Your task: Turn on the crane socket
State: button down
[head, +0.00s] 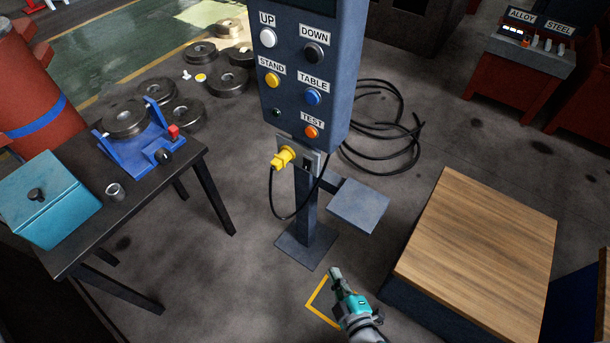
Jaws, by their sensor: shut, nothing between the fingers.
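A grey-blue control box (305,65) on a post carries push buttons labelled UP, DOWN, STAND, TABLE and TEST. Below it is a small grey socket plate (318,160) with a yellow plug (284,158) in its left part and a black cable hanging from the plug. A small dark switch (307,163) seems to sit right of the plug; its position is too small to tell. No label reads as crane socket. My gripper (336,272) is low at the bottom centre, below and to the right of the plate in the picture, apart from it, shut and empty.
A dark table (75,240) at left holds a blue fixture (140,140), a teal box (48,200) and a small metal cup (115,192). A wood-topped platform (480,250) stands at right. A grey pedal-like plate (358,205) is beside the post. Black cable (385,165) coils behind it.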

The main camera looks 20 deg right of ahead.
jog(key=w+a+r+n+t+h, duration=0.1)
jog(key=w+n, duration=0.1)
jog(key=w, duration=0.8)
jog(key=w+a+r+n+t+h, duration=0.1)
jog(key=w+r+n, duration=0.1)
jog(key=w, duration=0.7)
jog(key=shift+w+n+h, duration=0.3)
jog(key=shift+w+n, duration=0.1)
jog(key=shift+a+r, duration=0.1)
send_near(303, 167)
jog(key=w+a, duration=0.2)
jog(key=w, duration=0.1)
jog(key=shift+w+d+f, duration=0.1)
jog(key=shift+w+d, duration=0.65)
jog(key=shift+w+d+f, duration=0.15)
jog(key=shift+w+d, duration=0.55)
jog(key=shift+w, duration=0.05)
jog(key=shift+d, duration=0.1)
